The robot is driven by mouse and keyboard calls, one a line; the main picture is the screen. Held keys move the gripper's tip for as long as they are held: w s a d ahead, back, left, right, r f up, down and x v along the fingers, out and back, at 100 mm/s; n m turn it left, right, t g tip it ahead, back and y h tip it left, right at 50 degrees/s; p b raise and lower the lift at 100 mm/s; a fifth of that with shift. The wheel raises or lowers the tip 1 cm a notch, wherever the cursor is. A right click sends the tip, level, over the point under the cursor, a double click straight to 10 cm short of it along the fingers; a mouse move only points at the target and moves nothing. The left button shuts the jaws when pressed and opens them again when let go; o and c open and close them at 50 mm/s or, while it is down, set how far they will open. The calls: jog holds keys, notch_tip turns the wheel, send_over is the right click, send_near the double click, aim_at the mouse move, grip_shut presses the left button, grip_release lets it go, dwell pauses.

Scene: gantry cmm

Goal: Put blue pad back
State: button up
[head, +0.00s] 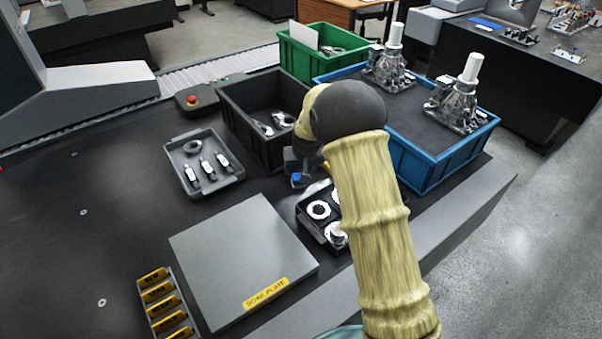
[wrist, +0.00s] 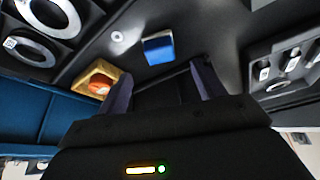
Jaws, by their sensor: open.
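The small blue pad (wrist: 158,48) lies on the dark surface in the wrist view, just beyond my fingertips and roughly between them. It also shows as a small blue patch (head: 297,178) below my wrist in the head view. My gripper (wrist: 162,78) is open, with its two dark fingers apart and nothing between them. In the head view my gripper (head: 300,165) is largely hidden by my own arm and wrist.
A tray with metal rings (head: 309,226), a grey plate (head: 240,255), a black bin (head: 240,120), a blue bin (head: 425,170) and a tray with small cylinders (head: 178,158) stand close around. A yellowish block with an orange top (wrist: 98,78) is left of the pad.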

jog(key=v, duration=0.3)
jog(key=shift+s+r, duration=0.2)
jog(key=shift+r, duration=0.1)
jog(key=shift+d, duration=0.1)
dwell(0.3)
jog(key=s+d+r, duration=0.2)
jog(key=s+d, duration=0.2)
jog(key=s, duration=0.6)
jog(key=s+d+r+m+g, duration=0.1)
jog(key=s+d, duration=0.4)
jog(key=s, duration=0.5)
jog(key=s+d+r+m, duration=0.1)
jog(key=s+d+r, duration=0.2)
jog(key=s, duration=0.7)
jog(key=shift+d+g+h, duration=0.4)
jog(key=shift+d, duration=0.25)
jog(key=shift+s+d, duration=0.1)
